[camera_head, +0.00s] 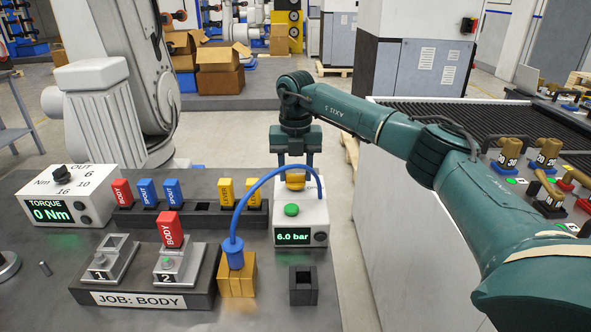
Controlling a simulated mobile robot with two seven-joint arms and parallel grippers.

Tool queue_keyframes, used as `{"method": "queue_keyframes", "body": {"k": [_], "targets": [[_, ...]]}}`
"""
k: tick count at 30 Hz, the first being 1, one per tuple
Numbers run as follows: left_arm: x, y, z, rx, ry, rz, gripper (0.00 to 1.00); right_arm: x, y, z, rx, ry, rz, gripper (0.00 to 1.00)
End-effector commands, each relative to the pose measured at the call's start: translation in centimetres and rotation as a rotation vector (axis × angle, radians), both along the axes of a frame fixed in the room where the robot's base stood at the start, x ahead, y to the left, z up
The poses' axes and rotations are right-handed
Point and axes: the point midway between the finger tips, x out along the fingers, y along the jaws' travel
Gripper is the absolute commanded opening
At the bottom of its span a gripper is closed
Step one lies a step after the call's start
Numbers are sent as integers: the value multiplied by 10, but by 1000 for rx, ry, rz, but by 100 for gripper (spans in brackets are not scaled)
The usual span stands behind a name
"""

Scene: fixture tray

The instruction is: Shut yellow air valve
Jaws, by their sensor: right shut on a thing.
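The yellow air valve (295,183) sits on top of the white air unit (315,214). The unit's display reads 6.0 bar, and a green button is on its top. My right gripper (295,172) points straight down over the valve, with its fingers shut on the valve's sides. The fingers and the blue hose hide part of the valve. The blue hose (256,188) arches from the unit down to a blue fitting on a brass-yellow block (237,278). My left gripper is not in view.
A fixture base (150,300) labelled JOB: BODY holds two clamps, with a red BODY block (171,229) in clamp 2. Behind are a rack of coloured blocks (190,215) and a torque box (65,195) reading 0 Nm. An empty black holder (303,285) stands in front.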

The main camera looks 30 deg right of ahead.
Motion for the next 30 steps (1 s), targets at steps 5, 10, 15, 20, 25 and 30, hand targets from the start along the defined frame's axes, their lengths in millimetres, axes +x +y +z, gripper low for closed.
{"method": "queue_keyframes", "body": {"k": [5, 10, 15, 20, 25, 30], "targets": [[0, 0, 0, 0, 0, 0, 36, 0, 0, 0, 0, 0, -1, 22], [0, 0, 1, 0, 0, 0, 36, 0, 0, 1, -1, 1, 6, 21], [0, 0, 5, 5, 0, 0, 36, 0, 0, 2, -1, 1, 46, 21], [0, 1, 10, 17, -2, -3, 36, 0, -1, 3, -1, 1, 131, 21], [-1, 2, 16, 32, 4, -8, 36, 0, -1, 4, -1, 0, 270, 21], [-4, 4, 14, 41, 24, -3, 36, 1, -1, 4, -1, -1, 430, 21]]}}
